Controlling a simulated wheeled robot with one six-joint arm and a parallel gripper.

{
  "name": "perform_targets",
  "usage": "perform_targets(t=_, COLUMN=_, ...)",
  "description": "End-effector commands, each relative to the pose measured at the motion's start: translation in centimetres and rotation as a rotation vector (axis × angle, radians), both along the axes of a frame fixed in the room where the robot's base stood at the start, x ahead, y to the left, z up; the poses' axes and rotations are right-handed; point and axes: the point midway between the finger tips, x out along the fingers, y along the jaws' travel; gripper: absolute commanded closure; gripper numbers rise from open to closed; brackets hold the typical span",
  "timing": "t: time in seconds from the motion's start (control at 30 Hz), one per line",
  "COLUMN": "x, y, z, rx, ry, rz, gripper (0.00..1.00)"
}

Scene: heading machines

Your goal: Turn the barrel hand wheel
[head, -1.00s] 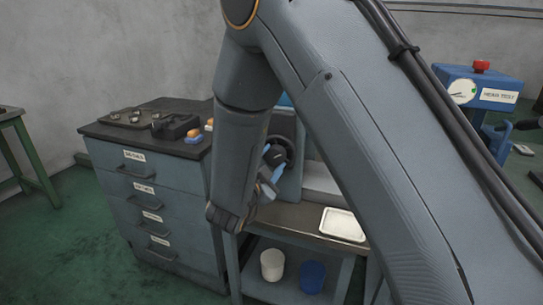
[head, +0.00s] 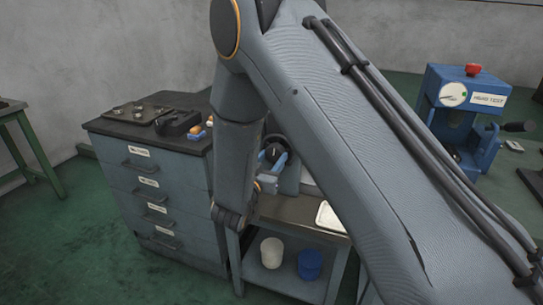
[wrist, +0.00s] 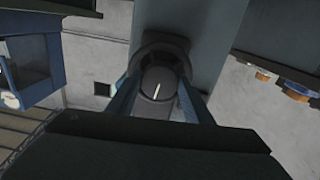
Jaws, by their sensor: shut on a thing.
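The barrel hand wheel is a dark round wheel (wrist: 160,84) with a pale line on its face, centred in the wrist view. It sits in front of a grey machine face with a dark ring behind it. In the head view the wheel (head: 272,150) is small and partly hidden by my arm. My gripper (wrist: 160,92) has one blue finger on each side of the wheel and is shut on it. The gripper (head: 272,164) also shows in the head view, beside my forearm.
A grey drawer cabinet (head: 158,192) stands left of the machine. Below the wheel is a bench shelf with a white container (head: 271,252) and a blue one (head: 310,264). A pale tray (head: 328,218) lies on the bench. A blue press (head: 462,115) stands at right.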

Motion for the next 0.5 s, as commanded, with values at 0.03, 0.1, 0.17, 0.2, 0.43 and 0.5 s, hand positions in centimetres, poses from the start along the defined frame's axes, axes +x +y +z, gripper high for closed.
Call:
perform_targets(t=0.03, x=0.01, y=0.14, z=0.21, rx=-0.022, ry=0.005, rz=0.002, gripper=0.76)
perform_targets(t=0.1, x=0.01, y=0.14, z=0.19, rx=-0.049, ry=0.016, rz=0.002, gripper=0.76)
perform_targets(t=0.17, x=0.02, y=0.12, z=0.16, rx=-0.068, ry=0.022, rz=0.002, gripper=0.76)
perform_targets(t=0.2, x=0.02, y=0.12, z=0.15, rx=-0.079, ry=0.026, rz=0.003, gripper=0.76)
perform_targets(t=0.43, x=0.03, y=0.14, z=0.13, rx=-0.111, ry=0.037, rz=0.004, gripper=0.76)
perform_targets(t=0.5, x=0.04, y=0.14, z=0.13, rx=-0.113, ry=0.037, rz=0.004, gripper=0.76)
